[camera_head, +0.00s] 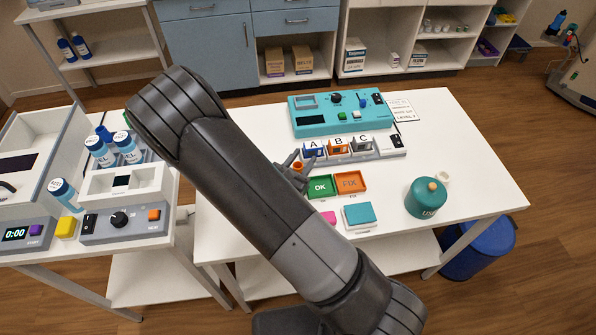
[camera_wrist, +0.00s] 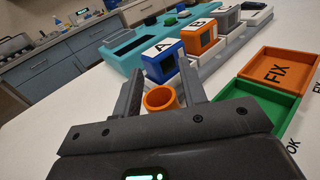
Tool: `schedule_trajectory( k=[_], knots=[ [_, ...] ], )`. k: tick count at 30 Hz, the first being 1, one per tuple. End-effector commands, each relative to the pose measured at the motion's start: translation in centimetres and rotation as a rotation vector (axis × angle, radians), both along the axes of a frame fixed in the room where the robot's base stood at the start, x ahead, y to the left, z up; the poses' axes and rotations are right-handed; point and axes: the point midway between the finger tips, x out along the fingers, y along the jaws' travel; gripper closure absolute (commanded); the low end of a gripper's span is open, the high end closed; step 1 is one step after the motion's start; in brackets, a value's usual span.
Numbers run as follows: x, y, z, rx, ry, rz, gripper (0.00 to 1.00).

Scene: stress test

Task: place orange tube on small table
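The orange tube (camera_wrist: 160,98) is a short hollow ring, seen in the wrist view between my gripper's two dark fingers. My gripper (camera_wrist: 162,85) is open around it, with a small gap on the right side; contact on the left is unclear. The tube's lower part is hidden by the gripper body. In the head view the tube (camera_head: 297,166) is a small orange spot at my gripper (camera_head: 293,168), over the white table (camera_head: 470,150), left of the green and orange trays. I cannot tell which table is the small one.
The OK tray (camera_head: 320,187) and FIX tray (camera_head: 351,183) lie beside my gripper. Lettered A, B, C blocks (camera_head: 338,147) and a teal device (camera_head: 340,115) stand behind. A teal canister (camera_head: 427,198) stands right. Equipment and bottles (camera_head: 128,148) crowd the left table.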

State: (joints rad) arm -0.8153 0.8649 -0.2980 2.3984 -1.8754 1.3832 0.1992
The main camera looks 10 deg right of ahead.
Motion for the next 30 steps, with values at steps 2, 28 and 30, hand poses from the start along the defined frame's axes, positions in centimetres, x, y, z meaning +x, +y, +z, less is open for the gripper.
schedule_trajectory(
  k=[2,28,30],
  knots=[
    [0.0,0.0,0.0,0.000,0.000,0.000,0.68],
    [0.0,0.0,1.5,0.002,-0.001,0.000,0.98],
    [0.0,0.1,2.2,0.003,-0.003,0.001,0.98]
  ],
)
